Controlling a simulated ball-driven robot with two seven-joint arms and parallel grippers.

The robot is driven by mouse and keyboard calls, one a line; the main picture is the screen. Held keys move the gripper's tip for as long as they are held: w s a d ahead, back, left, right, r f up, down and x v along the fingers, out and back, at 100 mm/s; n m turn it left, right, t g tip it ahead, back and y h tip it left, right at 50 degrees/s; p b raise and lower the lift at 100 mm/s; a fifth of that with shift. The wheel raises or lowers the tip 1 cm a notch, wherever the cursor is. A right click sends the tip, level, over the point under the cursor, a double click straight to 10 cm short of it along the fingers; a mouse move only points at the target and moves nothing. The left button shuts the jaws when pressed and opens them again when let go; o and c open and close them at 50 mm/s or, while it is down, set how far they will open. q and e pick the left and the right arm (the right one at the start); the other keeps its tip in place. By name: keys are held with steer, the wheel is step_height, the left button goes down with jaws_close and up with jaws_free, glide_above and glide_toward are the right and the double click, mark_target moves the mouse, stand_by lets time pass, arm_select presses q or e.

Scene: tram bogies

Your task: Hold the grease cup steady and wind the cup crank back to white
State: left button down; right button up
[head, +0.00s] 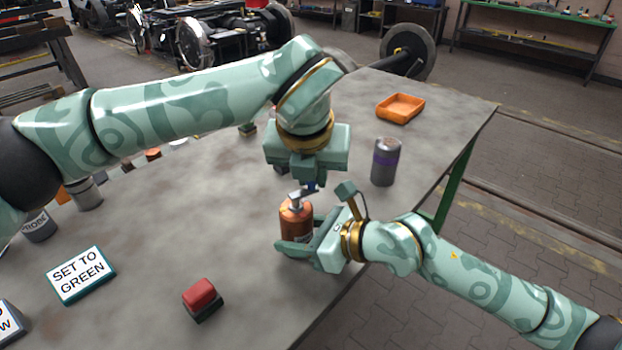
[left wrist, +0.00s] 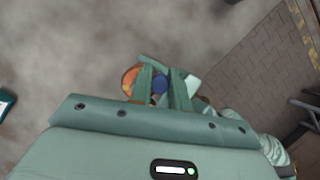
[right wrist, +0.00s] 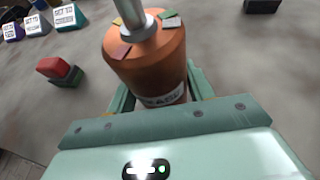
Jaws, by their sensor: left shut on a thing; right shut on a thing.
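The grease cup (head: 296,224) is a copper-coloured upright cylinder on the table. It also shows in the right wrist view (right wrist: 150,70), with red, yellow, green and white patches around its top. My right gripper (head: 300,240) is shut around the cup's body, low down. The cup crank (head: 300,198) is a grey metal arm on a post on top of the cup, with a blue knob (left wrist: 160,84). My left gripper (head: 312,184) comes from above and is shut on that knob. Which patch the crank points at, I cannot tell.
A grey cylinder with a purple band (head: 385,165) and an orange tray (head: 400,108) stand behind to the right. A red-topped block (head: 202,298) and a sign reading SET TO GREEN (head: 80,274) are at the front left. The table edge is close on the right.

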arm_select(q)
steer(key=n, duration=0.2)
steer(key=y, duration=0.1)
steer(key=shift+w+a+n, duration=0.25)
steer(key=shift+w+n, duration=0.1)
steer(key=shift+n, duration=0.05)
arm_select(e)
steer(key=shift+d, duration=0.1)
arm_select(q)
steer(key=shift+w+a+n+y, duration=0.15)
steer(key=shift+n+y, duration=0.1)
steer(key=shift+n, duration=0.35)
steer(key=shift+w+a+n+y, duration=0.1)
steer(key=shift+n+y, duration=0.15)
steer(key=shift+n, duration=0.35)
steer(key=c, duration=1.2)
jaws_free()
steer(key=shift+c, duration=0.2)
